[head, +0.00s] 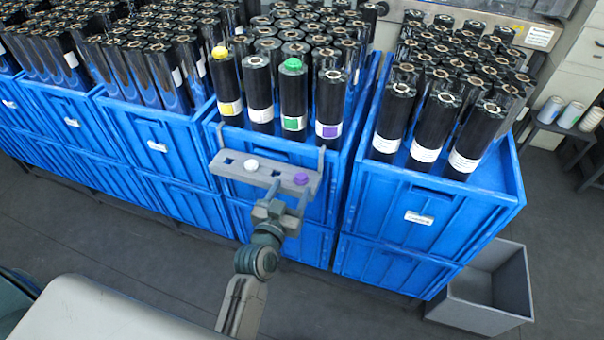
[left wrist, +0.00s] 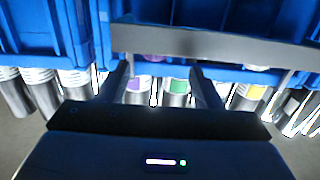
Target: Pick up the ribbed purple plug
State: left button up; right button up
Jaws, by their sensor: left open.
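The purple plug (head: 300,178) sits on the right part of a grey holder bar (head: 228,172) hung on the front of a blue crate. A white plug (head: 252,165) sits on the same bar, farther left. My left gripper (head: 288,194) is open, just in front of the bar and close below the purple plug, with nothing seen between its fingers. In the left wrist view, the open fingers (left wrist: 162,86) point towards the bar (left wrist: 220,45), and a sliver of the purple plug (left wrist: 153,57) shows at its edge, mostly hidden. Its ribs are too small to make out.
Black rolls stand in the blue crates (head: 430,205); one carries a yellow plug (head: 219,52), another a green plug (head: 291,64). A roll with a purple label (head: 329,105) has an uncovered top. A grey bin (head: 485,290) stands on the floor at right.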

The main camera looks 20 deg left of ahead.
aim_at(301, 177)
pick_arm(q)
jog(key=shift+w, duration=0.45)
jog(key=w, duration=0.2)
jog(key=w+d+p, duration=0.1)
jog(key=w, duration=0.2)
jog(key=shift+f, duration=0.1)
jog(key=shift+w+f, duration=0.1)
jog(key=shift+w, duration=0.1)
jog(key=shift+s, duration=0.1)
jog(key=shift+c, duration=0.6)
jog(key=c, duration=0.9)
